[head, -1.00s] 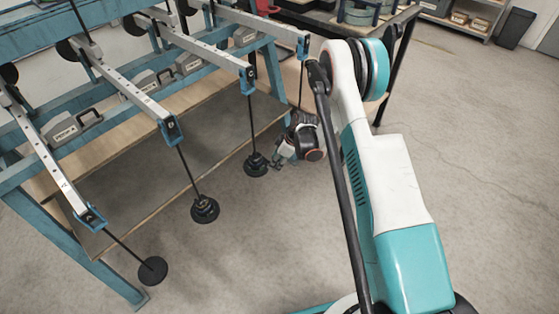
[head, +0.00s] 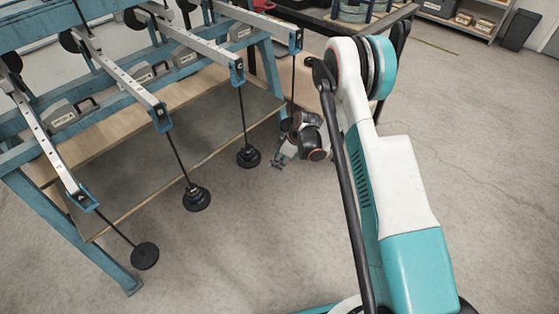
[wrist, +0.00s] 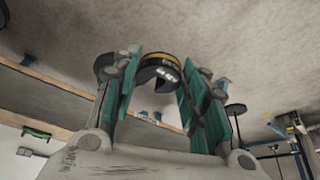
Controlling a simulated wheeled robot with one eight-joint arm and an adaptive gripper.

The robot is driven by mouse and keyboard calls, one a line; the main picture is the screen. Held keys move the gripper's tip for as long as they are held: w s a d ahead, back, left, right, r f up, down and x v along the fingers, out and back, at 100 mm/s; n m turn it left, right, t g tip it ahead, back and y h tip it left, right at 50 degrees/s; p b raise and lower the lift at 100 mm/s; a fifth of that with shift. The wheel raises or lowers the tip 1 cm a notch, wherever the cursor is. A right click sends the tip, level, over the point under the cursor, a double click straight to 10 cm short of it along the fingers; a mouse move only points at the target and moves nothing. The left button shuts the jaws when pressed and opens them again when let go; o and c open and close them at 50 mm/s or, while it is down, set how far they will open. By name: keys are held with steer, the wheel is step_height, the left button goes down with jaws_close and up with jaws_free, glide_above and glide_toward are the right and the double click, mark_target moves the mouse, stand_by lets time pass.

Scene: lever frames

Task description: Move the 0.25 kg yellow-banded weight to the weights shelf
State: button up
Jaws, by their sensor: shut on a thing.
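The yellow-banded weight (wrist: 160,62) is a black disc with a yellow stripe and white marking. In the wrist view it sits between the green finger pads of my gripper (wrist: 157,82), which is shut on it. In the head view my gripper (head: 279,162) is low, just right of the weight stack (head: 248,157) on the hanger below the far-side lever, with a small gap. The weight is too small to make out there. I cannot pick out the weights shelf with certainty.
More hangers hang from the lever frame, with a weight stack (head: 196,199) and a base disc (head: 145,256). A blue frame leg (head: 103,265) stands at the left. A grey shelf unit (head: 468,25) is at the back right. The floor on the right is clear.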

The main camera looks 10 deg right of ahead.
steer(key=shift+s+d, duration=0.55)
steer(key=shift+s, duration=0.25)
steer(key=shift+s+d, duration=0.6)
steer(key=shift+s, duration=0.2)
steer(key=shift+s+d, duration=0.55)
steer(key=shift+s, duration=0.25)
